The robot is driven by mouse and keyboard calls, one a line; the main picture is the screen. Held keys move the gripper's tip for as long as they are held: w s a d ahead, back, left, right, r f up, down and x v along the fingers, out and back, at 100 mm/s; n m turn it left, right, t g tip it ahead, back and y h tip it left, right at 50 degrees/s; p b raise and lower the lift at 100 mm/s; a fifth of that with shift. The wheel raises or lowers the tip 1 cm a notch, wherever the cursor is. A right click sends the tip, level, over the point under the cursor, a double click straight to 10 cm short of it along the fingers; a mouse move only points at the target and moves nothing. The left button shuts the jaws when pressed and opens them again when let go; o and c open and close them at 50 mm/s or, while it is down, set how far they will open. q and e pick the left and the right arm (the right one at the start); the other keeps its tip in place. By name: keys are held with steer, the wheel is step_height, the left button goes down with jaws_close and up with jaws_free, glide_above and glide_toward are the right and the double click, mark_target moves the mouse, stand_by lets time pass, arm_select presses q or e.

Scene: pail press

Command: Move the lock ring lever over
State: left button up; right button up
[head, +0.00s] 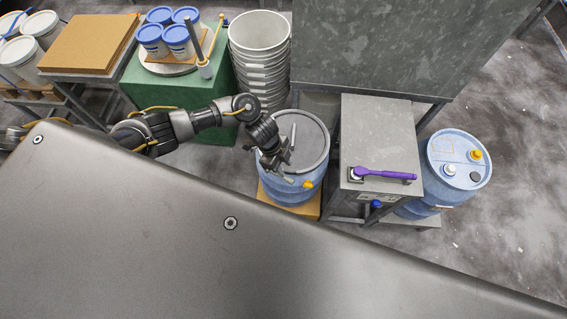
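A blue drum (283,190) with a dark grey lid (313,140) stands on a low wooden board. My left gripper (283,165) is over the left front part of the drum's lid, pointing down at its rim. It hides part of the lid and rim. A thin pale bar (293,133) shows beside the gripper at the lid; I cannot tell whether it is the lock ring lever. A small orange piece (307,184) sits at the drum's front edge. The finger gap is too small to make out. My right gripper is not in view.
A grey metal stand (377,135) with a purple-handled tool (385,173) is close on the right of the drum. A stack of white pails (259,40) stands behind it. Another blue drum (455,145) is further right. A green bench (165,92) with blue-lidded tubs is at the left.

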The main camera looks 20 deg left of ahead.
mark_target(291, 180)
arm_select(q)
steer(key=shift+a, duration=0.2)
steer(key=shift+s+d+f+b, duration=0.1)
steer(key=shift+d+f+b, duration=0.1)
steer(key=shift+f+b, duration=0.45)
steer(key=b+x, duration=0.5)
steer(key=x, duration=0.1)
steer(key=shift+d+f+b, duration=0.1)
steer(key=shift+f+b, duration=0.1)
steer(key=shift+b, duration=0.15)
steer(key=shift+f, duration=0.1)
steer(key=c, duration=0.5)
